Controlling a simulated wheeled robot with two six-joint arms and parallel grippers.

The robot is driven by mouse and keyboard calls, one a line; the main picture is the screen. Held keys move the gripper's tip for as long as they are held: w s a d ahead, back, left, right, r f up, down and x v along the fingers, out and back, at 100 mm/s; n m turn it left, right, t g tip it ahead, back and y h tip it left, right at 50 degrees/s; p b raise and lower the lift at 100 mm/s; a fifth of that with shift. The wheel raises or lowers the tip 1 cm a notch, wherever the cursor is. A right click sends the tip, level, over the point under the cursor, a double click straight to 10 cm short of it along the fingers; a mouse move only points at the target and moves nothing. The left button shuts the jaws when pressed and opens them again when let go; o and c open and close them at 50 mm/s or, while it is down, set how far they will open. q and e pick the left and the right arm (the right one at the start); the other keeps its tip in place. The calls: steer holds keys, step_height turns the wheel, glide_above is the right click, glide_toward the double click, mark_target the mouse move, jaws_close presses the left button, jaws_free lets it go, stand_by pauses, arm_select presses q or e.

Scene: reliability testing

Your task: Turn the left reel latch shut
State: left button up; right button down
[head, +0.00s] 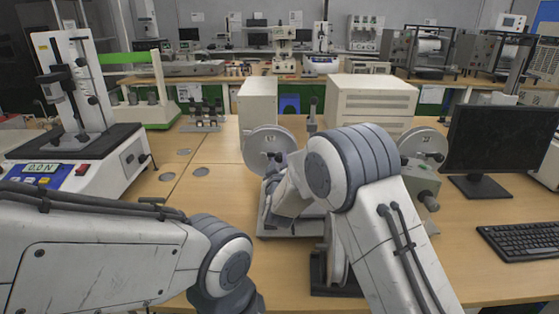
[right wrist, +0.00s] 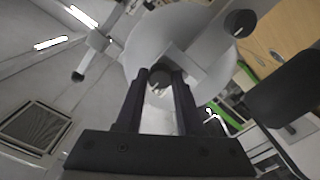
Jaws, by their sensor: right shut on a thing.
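The left reel (head: 262,142) is a pale grey disc standing upright on the bench machine (head: 290,228), behind my right arm. In the right wrist view the reel (right wrist: 190,45) fills the upper middle. The left reel latch (right wrist: 158,80) is a small dark round knob at the reel's hub. My right gripper (right wrist: 160,85) has its two dark fingers on either side of the latch and is shut on it. In the head view my right wrist hides part of the machine and the latch is hard to make out. My left gripper is out of view below my left arm.
The right reel (head: 425,143) is partly behind my right arm. A monitor (head: 500,138) and keyboard (head: 522,246) stand on the right. A test stand (head: 80,150) stands on the left. A beige cabinet (head: 370,103) is behind. The table (head: 190,215) is clear left of the machine.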

stand_by(0.3)
steer(key=c, duration=0.5)
jaws_free()
steer(key=s+b, duration=0.1)
steer(key=s, duration=0.9)
steer(key=shift+s, duration=0.25)
